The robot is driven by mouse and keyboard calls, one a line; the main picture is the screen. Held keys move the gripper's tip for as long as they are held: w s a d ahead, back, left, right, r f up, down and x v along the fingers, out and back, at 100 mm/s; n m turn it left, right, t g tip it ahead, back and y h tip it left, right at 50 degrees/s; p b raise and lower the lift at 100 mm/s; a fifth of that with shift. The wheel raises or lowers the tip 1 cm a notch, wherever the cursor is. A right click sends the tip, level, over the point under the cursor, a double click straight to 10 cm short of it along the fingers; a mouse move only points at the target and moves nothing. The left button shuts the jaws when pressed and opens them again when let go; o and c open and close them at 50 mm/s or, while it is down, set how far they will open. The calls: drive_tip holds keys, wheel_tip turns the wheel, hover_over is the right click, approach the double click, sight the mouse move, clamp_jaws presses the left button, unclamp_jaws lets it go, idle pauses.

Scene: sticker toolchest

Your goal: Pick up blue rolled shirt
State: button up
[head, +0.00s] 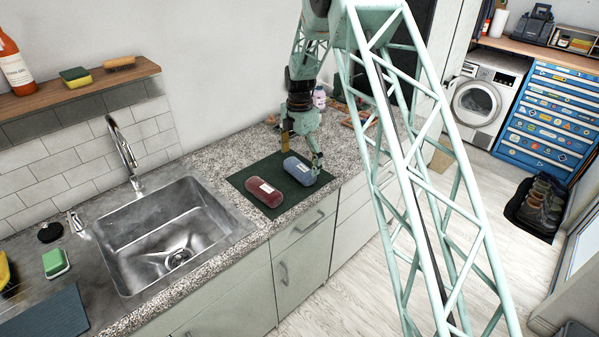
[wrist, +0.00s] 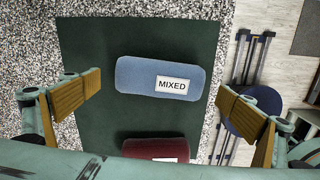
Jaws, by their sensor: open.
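The blue rolled shirt (head: 300,171) lies on a dark green mat (head: 240,182) on the counter. In the wrist view the blue rolled shirt (wrist: 140,76) lies crosswise near the middle, with a white label reading MIXED. My gripper (head: 302,150) is above and close to the blue roll. In the wrist view my gripper (wrist: 162,98) is open, its wooden-looking finger pads apart to the left and right of the blue roll. The pads do not appear to touch it. I cannot tell the exact height gap.
A dark red rolled shirt (head: 264,192) lies beside the blue one on the same mat, nearer the sink (head: 165,240); it also shows in the wrist view (wrist: 157,148). The counter's front edge is close to the mat.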

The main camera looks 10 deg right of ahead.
sight(299, 165)
drive_tip(key=shift+f, duration=1.6)
drive_tip(key=c, duration=1)
